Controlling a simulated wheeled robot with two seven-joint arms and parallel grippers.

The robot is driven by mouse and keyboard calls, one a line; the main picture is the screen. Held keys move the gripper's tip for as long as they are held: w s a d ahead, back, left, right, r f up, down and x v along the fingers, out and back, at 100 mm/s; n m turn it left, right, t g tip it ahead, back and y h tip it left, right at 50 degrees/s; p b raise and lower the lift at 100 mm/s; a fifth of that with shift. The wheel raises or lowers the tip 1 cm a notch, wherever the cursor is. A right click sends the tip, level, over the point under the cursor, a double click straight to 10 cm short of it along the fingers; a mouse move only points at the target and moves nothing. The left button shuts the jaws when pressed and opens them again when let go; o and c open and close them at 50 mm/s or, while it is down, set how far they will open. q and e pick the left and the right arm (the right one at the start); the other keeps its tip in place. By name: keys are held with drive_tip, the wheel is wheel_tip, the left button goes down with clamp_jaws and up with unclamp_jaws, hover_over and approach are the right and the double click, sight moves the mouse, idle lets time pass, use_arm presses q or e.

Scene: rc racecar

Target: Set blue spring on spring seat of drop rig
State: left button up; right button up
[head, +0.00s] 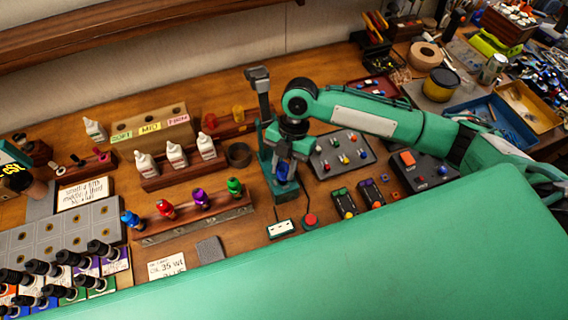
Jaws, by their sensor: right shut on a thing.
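My right gripper (284,158) reaches in from the right and points down at the drop rig. It is shut on the blue spring (283,173), which shows as a small blue patch below the fingers. The drop rig (263,98) is a teal stand with a dark upright post and grey head. The spring is over the rig's lower part. The spring seat is hidden by the gripper and spring, so I cannot tell whether they touch. My left gripper is not in view.
A wooden rack (195,223) with coloured shock parts stands left of the rig. White bottles (175,156) stand behind it. A dark tray (342,153) with small coloured parts lies right of the rig. A red button (310,220) and white block (280,229) lie in front.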

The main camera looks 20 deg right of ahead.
drive_tip(key=shift+f+b, duration=0.45)
drive_tip(key=shift+f, duration=0.65)
drive_tip(key=shift+f, duration=0.15)
drive_tip(key=o, duration=1)
drive_tip(key=b+v, duration=0.4)
drive_tip(key=v, duration=1)
